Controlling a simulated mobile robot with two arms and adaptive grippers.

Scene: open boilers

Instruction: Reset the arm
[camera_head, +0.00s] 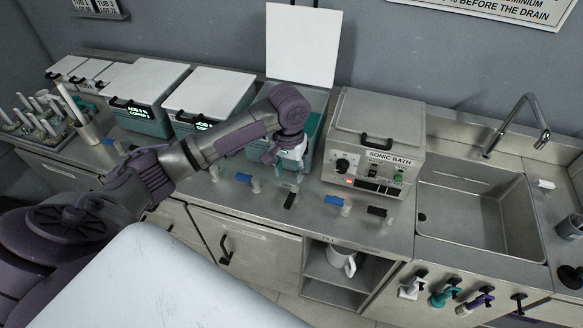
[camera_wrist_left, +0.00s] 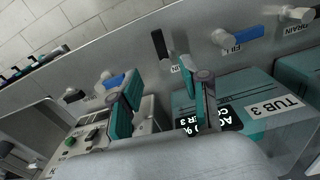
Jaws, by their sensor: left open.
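My left arm reaches in from the left across the counter. Its gripper (camera_head: 284,158) hangs in front of the teal tub (camera_head: 314,130) whose white lid (camera_head: 303,45) stands raised against the wall. In the left wrist view the two teal-padded fingers of the left gripper (camera_wrist_left: 160,88) are apart with nothing held between them. Behind them are the tub front labelled TUB 3 (camera_wrist_left: 285,122) and a black-handled valve (camera_wrist_left: 160,45). My right gripper does not show in either view.
The sonic bath (camera_head: 372,145) stands right of the open tub, then a sink (camera_head: 470,215) with a tap (camera_head: 520,120). Two teal tubs with closed white lids (camera_head: 147,80) (camera_head: 209,92) stand left. Blue-handled valves (camera_head: 334,200) line the counter front. A white jug (camera_head: 340,260) sits on a shelf below.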

